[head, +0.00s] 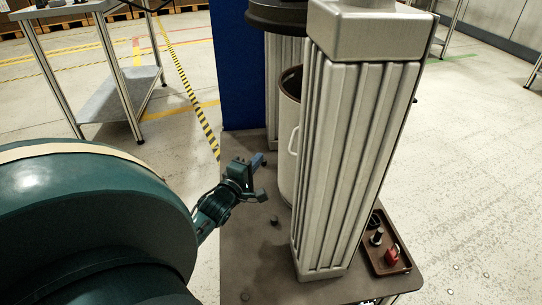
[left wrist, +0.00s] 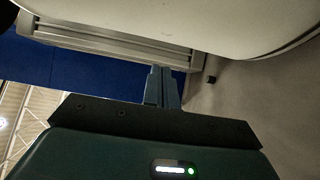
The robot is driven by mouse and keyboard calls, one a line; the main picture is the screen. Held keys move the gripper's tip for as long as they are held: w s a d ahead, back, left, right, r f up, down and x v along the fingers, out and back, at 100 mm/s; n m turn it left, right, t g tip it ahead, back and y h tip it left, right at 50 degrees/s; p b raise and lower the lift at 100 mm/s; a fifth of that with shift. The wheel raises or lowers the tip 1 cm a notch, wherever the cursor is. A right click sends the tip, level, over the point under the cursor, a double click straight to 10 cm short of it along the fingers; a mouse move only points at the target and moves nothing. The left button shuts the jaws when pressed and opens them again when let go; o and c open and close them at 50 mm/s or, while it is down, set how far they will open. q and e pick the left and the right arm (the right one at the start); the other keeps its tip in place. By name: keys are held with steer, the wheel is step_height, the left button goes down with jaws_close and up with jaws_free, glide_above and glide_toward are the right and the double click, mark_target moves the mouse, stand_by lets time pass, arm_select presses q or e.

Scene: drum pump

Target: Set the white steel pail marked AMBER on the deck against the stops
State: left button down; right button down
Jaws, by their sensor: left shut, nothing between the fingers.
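A white pail (head: 287,135) with a dark rim and a side handle stands on the grey-brown deck (head: 250,245), largely hidden behind a ribbed metal post. No AMBER marking shows from here. My left gripper (head: 259,163) is low over the deck, left of the pail and apart from it. Its fingers are shut and empty; they also show closed together in the left wrist view (left wrist: 163,88). A pale curved body, seemingly the pail, fills the top of that view (left wrist: 180,18). Small dark knobs (head: 273,220) sit on the deck; I cannot tell whether they are the stops. My right gripper is not in view.
The ribbed post (head: 350,160) stands tall on the deck's front, with a second post (head: 272,90) behind. A blue panel (head: 234,70) rises at the back left. A brown tray (head: 388,262) with a red padlock lies at right. The deck's left front is mostly clear.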

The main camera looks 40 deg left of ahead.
mark_target(282, 156)
arm_select(q)
steer(key=w, duration=0.1)
steer(key=w+d+b, duration=0.1)
steer(key=w, duration=0.2)
steer(key=shift+d, duration=0.4)
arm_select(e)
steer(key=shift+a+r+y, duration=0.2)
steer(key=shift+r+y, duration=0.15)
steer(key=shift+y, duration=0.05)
arm_select(q)
steer(key=shift+w, duration=0.15)
steer(key=shift+w+d+r+p, duration=0.1)
steer(key=shift+w+d+p, duration=0.1)
steer(key=shift+w+d, duration=0.35)
steer(key=shift+w+d+p, duration=0.15)
steer(key=shift+w+d, duration=0.05)
steer(key=shift+w, duration=0.6)
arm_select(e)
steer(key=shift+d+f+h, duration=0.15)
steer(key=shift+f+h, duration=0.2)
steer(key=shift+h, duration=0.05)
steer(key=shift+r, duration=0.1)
